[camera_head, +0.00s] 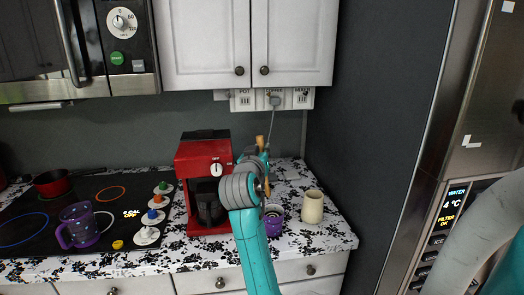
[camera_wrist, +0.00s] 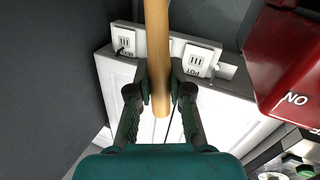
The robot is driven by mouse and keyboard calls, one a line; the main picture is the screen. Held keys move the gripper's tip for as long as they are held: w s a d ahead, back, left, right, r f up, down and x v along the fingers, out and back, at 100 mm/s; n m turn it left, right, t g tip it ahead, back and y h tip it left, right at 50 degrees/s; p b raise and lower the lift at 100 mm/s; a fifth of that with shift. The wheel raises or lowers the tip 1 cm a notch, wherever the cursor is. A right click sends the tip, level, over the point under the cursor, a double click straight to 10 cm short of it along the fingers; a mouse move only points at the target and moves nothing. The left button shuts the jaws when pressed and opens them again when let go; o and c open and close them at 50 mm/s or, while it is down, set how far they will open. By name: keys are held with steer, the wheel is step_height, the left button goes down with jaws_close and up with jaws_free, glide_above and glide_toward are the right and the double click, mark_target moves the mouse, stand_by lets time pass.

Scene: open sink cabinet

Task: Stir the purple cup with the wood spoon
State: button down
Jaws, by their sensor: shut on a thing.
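My gripper (camera_wrist: 158,84) is shut on the wood spoon (camera_wrist: 157,45), gripping its pale brown shaft between both fingers in the wrist view. In the head view my gripper is mostly hidden by my wrist, and a short piece of the spoon (camera_head: 260,141) shows above it. A purple cup (camera_head: 274,224) stands on the counter just right of my forearm, below my gripper and partly hidden. The spoon's far ends are not clear.
A red coffee maker (camera_head: 203,160) stands close left of my arm. A cream cup (camera_head: 312,207) is right of the purple cup. Cabinets (camera_head: 285,45) and wall sockets (camera_head: 272,99) are above and behind. A dark wall (camera_head: 365,120) bounds the right side.

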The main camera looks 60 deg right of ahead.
mark_target(266, 190)
steer(key=shift+s+d+f, duration=0.1)
steer(key=shift+s+f, duration=0.2)
steer(key=shift+f, duration=1.75)
steer(key=shift+s+d+f, duration=0.1)
steer(key=shift+s+f, duration=0.25)
steer(key=shift+f, duration=1.65)
steer(key=shift+s+d+f, duration=0.1)
steer(key=shift+s+f, duration=0.2)
steer(key=shift+f, duration=1.75)
